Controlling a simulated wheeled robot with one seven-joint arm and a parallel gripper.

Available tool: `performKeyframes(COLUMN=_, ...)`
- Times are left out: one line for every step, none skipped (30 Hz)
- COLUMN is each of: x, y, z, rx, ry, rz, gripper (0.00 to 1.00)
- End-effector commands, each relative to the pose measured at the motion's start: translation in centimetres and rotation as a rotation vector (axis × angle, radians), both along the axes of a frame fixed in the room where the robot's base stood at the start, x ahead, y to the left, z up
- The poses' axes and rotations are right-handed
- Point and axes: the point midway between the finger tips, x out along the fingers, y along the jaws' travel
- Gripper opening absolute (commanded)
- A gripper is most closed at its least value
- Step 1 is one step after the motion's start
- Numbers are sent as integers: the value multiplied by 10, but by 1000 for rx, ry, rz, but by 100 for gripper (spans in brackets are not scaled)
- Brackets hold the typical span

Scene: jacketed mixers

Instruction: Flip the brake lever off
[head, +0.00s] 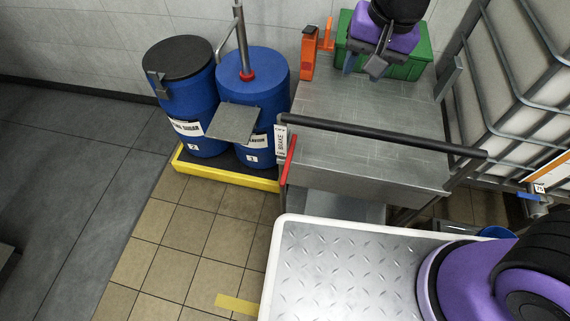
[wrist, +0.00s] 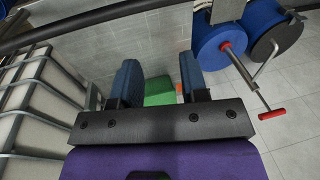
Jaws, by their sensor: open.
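The brake lever (head: 288,160) is a thin red bar at the left end of the steel cart (head: 350,150). It slants, with its upper end beside a white label (head: 281,142) reading BRAKE. My gripper (head: 363,64) is at the far end of the cart, above its top and in front of a green crate (head: 415,66), well away from the lever. In the wrist view my gripper (wrist: 160,82) shows two dark blue fingers spread apart with nothing between them. I cannot make out the brake lever in the wrist view.
Two blue drums (head: 262,65) stand on a yellow-edged pallet (head: 225,175) left of the cart; one carries a pump. The cart's black handle bar (head: 385,134) crosses its near side. A caged white tank (head: 520,60) is at right. Tiled floor lies open at left.

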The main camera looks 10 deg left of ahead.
Motion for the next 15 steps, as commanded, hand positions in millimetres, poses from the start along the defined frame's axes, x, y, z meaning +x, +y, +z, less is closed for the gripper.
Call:
performKeyframes(x=-4, y=16, z=-17, rx=-15, ry=23, rz=6, gripper=40)
performKeyframes(x=-6, y=25, z=-26, rx=-22, ry=31, rz=3, gripper=40)
performKeyframes(x=-9, y=36, z=-38, rx=-32, ry=43, rz=1, gripper=40)
performKeyframes(x=-11, y=44, z=-47, rx=-40, ry=49, rz=-1, gripper=40)
performKeyframes(x=-14, y=52, z=-56, rx=-48, ry=56, rz=-5, gripper=40)
performKeyframes(x=-19, y=62, z=-69, rx=-61, ry=65, rz=-7, gripper=40)
performKeyframes(x=-23, y=69, z=-79, rx=-70, ry=70, rz=-10, gripper=40)
performKeyframes(x=-27, y=76, z=-88, rx=-80, ry=76, rz=-10, gripper=40)
performKeyframes(x=-32, y=85, z=-100, rx=-93, ry=80, rz=-14, gripper=40)
performKeyframes(x=-36, y=91, z=-109, rx=-101, ry=83, rz=-17, gripper=40)
performKeyframes(x=-40, y=96, z=-118, rx=-111, ry=85, rz=-20, gripper=40)
performKeyframes(x=-45, y=103, z=-129, rx=-122, ry=87, rz=-22, gripper=40)
performKeyframes(x=-49, y=107, z=-136, rx=-132, ry=89, rz=-24, gripper=40)
performKeyframes(x=-52, y=111, z=-143, rx=-138, ry=88, rz=-26, gripper=40)
performKeyframes(x=-56, y=115, z=-151, rx=-146, ry=88, rz=-28, gripper=40)
